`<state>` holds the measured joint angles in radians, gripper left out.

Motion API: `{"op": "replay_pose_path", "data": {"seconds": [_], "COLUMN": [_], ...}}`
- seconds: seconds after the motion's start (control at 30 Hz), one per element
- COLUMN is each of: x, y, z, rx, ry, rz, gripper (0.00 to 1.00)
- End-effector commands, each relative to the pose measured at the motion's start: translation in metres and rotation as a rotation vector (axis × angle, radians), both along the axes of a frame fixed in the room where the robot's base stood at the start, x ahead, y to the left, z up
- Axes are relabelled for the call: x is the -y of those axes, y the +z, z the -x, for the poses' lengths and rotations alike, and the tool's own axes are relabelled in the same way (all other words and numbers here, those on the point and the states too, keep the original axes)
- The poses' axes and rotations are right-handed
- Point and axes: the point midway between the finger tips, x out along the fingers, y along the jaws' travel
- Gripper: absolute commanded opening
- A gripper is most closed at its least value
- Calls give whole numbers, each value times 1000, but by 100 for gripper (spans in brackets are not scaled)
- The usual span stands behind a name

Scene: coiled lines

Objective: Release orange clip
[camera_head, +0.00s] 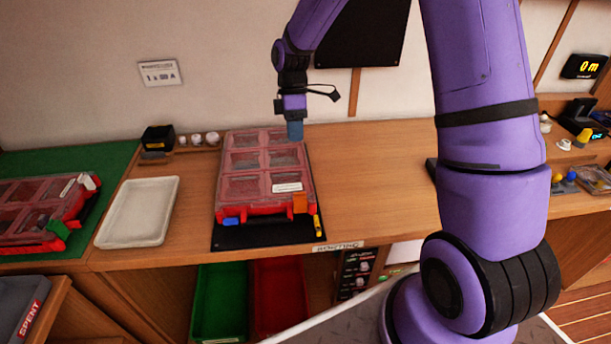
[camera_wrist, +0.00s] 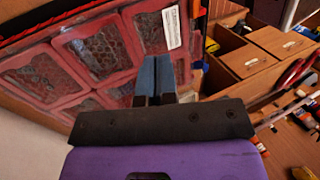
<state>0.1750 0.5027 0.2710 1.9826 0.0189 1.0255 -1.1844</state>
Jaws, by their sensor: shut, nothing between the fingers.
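The orange clip (camera_head: 300,203) is on the front edge of a red case with a clear compartmented lid (camera_head: 263,160), near its right corner. A blue clip (camera_head: 231,222) is on the same edge at the left. The lid is down. My gripper (camera_head: 295,130) is shut and empty, above the back right part of the case and apart from the clip. In the wrist view its blue fingers (camera_wrist: 156,75) are together in front of the lid (camera_wrist: 100,48). I cannot make out the orange clip in the wrist view.
The case stands on a black mat (camera_head: 262,234) on the wooden bench. A white tray (camera_head: 139,212) is to its left, then another red case (camera_head: 40,210) on a green mat. Green (camera_head: 220,302) and red (camera_head: 279,298) bins are below. Bench right of the case is clear.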

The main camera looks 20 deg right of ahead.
Motion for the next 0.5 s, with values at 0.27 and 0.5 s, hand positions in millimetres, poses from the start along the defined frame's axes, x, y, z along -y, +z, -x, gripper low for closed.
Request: {"op": "replay_pose_path", "data": {"seconds": [0.27, 0.5], "x": [0, -1], "y": [0, -14], "z": [0, 6], "rx": [0, -2], "ry": [0, 0], "rz": [0, 0], "gripper": [0, 0]}}
